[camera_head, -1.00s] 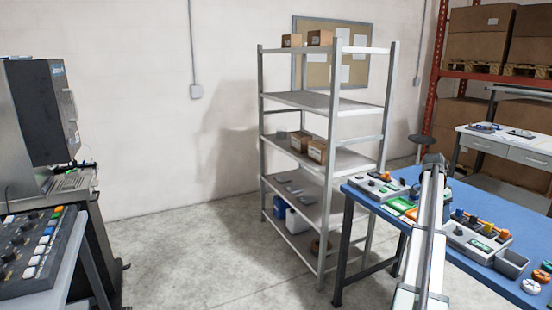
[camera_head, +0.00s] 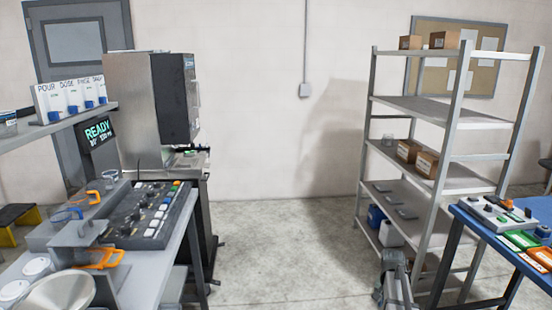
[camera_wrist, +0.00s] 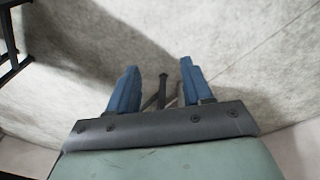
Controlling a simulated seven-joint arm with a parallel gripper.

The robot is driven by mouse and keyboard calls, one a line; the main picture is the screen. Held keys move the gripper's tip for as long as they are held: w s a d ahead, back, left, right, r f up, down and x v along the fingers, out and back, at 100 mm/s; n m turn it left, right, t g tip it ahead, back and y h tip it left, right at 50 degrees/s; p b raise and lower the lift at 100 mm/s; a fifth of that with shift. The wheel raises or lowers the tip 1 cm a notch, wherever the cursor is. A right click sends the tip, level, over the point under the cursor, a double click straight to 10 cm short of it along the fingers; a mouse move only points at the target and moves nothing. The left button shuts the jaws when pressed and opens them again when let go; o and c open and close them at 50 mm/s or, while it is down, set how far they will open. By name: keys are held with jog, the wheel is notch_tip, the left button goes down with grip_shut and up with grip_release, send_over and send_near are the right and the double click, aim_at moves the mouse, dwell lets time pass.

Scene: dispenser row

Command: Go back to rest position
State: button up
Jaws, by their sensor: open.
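My gripper (camera_wrist: 158,82) shows in the wrist view with its two blue fingers spread apart. Nothing is held between them. Beyond the fingers is the bare grey concrete floor (camera_wrist: 80,75), with dark thin bars (camera_wrist: 162,92) showing in the gap; I cannot tell what they belong to. In the head view a grey part of my arm (camera_head: 395,282) shows at the bottom edge, between the shelf rack and the open floor. The fingertips cannot be made out there.
A grey shelf rack (camera_head: 448,106) with boxes stands right of centre. A blue table (camera_head: 480,240) with devices is at the right edge. At the left are a grey bench (camera_head: 165,270) with a button panel and a dark machine (camera_head: 175,95). Floor between them is clear.

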jog(key=s+a+f+n+y, duration=0.1)
jog(key=s+a+f+n, duration=0.25)
jog(key=a, duration=0.65)
jog(key=s+a+f+n, duration=0.3)
jog(key=s+a, duration=0.2)
jog(key=a, duration=0.4)
jog(key=s+a+f+n+y, duration=0.1)
jog(key=s+a+f+n, duration=0.3)
jog(key=a, duration=0.6)
jog(key=s+f+g, duration=0.2)
jog(key=s+f, duration=0.4)
jog(key=s, duration=0.4)
jog(key=s+f+m+g, duration=0.1)
jog(key=s+f+g, duration=0.1)
jog(key=s+f, duration=0.5)
jog(key=s+f+g, duration=0.2)
jog(key=s+f, duration=0.4)
jog(key=s, duration=0.7)
jog(key=shift+d+f+m+g, duration=0.2)
jog(key=shift+d+m+g, duration=0.05)
jog(key=shift+m+g, duration=0.15)
